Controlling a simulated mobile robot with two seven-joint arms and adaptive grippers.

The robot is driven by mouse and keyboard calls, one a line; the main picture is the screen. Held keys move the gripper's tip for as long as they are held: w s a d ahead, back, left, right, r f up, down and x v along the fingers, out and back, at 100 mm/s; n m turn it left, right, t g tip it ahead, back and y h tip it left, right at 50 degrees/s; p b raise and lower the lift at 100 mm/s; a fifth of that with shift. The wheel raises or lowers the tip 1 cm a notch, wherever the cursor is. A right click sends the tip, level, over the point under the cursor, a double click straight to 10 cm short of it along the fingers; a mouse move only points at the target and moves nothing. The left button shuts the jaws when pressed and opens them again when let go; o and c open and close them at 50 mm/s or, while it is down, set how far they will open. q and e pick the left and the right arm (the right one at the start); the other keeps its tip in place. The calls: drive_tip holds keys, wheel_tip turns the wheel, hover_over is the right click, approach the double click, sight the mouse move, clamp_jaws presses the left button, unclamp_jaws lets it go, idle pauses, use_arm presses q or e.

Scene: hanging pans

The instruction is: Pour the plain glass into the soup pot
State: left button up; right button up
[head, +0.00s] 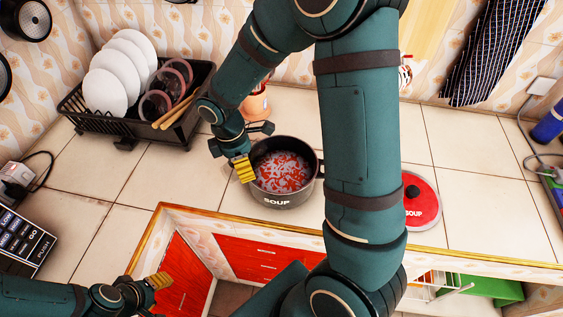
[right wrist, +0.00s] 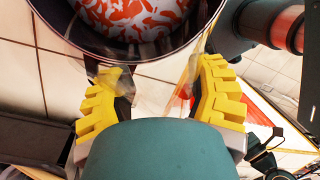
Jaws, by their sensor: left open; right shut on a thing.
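The dark soup pot (head: 283,198), marked SOUP, stands on the tiled counter with red-and-white contents; its rim also shows at the top of the right wrist view (right wrist: 140,58). My right gripper (head: 244,168) is at the pot's left rim. In the right wrist view, its yellow fingers (right wrist: 160,100) are shut on a clear plain glass (right wrist: 172,104), close by the pot's rim. The glass is hard to make out, and its tilt and contents are unclear; I cannot pick it out in the head view. My left gripper (head: 160,281) is open and empty at lower left, away from the pot.
A red SOUP lid (head: 424,212) lies right of the pot, partly behind my arm. A black dish rack (head: 95,125) with white plates and reddish glasses stands at back left. An orange object (head: 257,105) is behind the pot. Counter between rack and pot is clear.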

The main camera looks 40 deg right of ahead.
drive_tip(key=shift+r+h, duration=0.1)
drive_tip(key=shift+h, duration=0.4)
wheel_tip(320, 180, up, 2)
drive_tip(key=shift+d+r+g+h+p, duration=0.15)
drive_tip(key=shift+g+h+p, duration=0.25)
drive_tip(key=shift+h+p, duration=0.45)
drive_tip(key=shift+s+r+g+h, duration=0.1)
drive_tip(key=shift+r+g+h, duration=0.1)
drive_tip(key=shift+h, duration=0.3)
drive_tip(key=shift+r+g+h, duration=0.1)
drive_tip(key=shift+g+h, duration=0.1)
drive_tip(key=shift+h, duration=0.25)
drive_tip(key=shift+w+a+f+h, duration=0.2)
drive_tip(key=shift+a+f+h, duration=0.15)
drive_tip(key=shift+f+h, duration=0.35)
drive_tip(key=shift+w+a+r+g+h, duration=0.1)
drive_tip(key=shift+a+r+g+h, duration=0.15)
drive_tip(key=shift+g+h, duration=0.35)
drive_tip(key=shift+w+a+r+m+h+p, duration=0.15)
drive_tip(key=shift+a+r+h+p, duration=0.1)
drive_tip(key=shift+r+h+p, duration=0.25)
drive_tip(key=shift+s+a+r+m+h+p, duration=0.15)
drive_tip(key=shift+a+r+h+p, duration=0.1)
drive_tip(key=shift+h+p, duration=0.35)
drive_tip(key=shift+w+f+g+h+b, duration=0.1)
drive_tip(key=shift+f+g+h+b, duration=0.05)
drive_tip(key=shift+g+h+b, duration=0.2)
drive_tip(key=shift+w+a+f+g+h, duration=0.15)
drive_tip(key=shift+g+h, duration=0.1)
drive_tip(key=shift+h, duration=0.4)
